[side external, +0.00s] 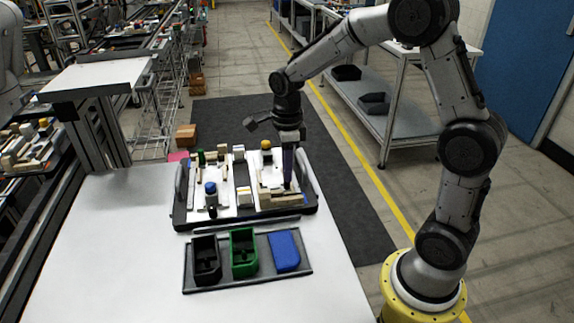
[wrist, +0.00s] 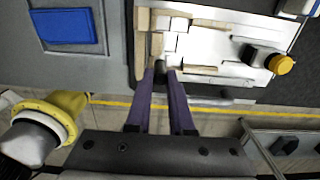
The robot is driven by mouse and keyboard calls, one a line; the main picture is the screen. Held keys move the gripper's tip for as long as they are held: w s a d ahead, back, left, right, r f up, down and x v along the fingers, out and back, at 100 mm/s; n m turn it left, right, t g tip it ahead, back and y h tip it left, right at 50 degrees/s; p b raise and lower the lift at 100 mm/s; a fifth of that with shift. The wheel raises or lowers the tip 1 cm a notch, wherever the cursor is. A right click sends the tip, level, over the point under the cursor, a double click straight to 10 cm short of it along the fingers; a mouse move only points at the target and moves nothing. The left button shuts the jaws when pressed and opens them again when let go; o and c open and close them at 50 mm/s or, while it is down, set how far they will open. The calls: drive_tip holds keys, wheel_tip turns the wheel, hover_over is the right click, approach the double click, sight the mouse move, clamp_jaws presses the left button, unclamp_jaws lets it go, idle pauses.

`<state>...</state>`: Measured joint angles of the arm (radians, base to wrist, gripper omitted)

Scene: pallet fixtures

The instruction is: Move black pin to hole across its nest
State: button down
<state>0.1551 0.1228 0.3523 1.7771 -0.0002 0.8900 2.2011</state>
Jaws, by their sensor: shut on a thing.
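My gripper (side external: 288,186) points down over the right part of the pallet fixture in the side view. In the wrist view its two purple fingers (wrist: 163,76) are closed around a small dark piece, the black pin (wrist: 161,66), at the edge of the pale blocks. The pin cannot be made out in the side view. The pallet (side external: 245,214) is a dark-rimmed tray with white plates and cream blocks, which also shows in the wrist view (wrist: 215,45). The pin's nest and the hole across from it are not clear, and I cannot tell whether the pin is lifted.
A blue-topped piece (side external: 210,188), a dark green piece (side external: 201,158) and a yellow-topped piece (side external: 265,145) stand on the pallet. Black (side external: 206,260), green (side external: 243,254) and blue (side external: 284,251) bins sit in a grey tray in front. The white table (side external: 110,270) is clear at left.

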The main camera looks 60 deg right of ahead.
drive_tip(key=shift+f, duration=1)
idle(0.3)
drive_tip(key=c, duration=0.7)
unclamp_jaws()
drive_tip(key=shift+r, duration=0.15)
wheel_tip(320, 180, up, 14)
drive_tip(key=shift+f, duration=0.2)
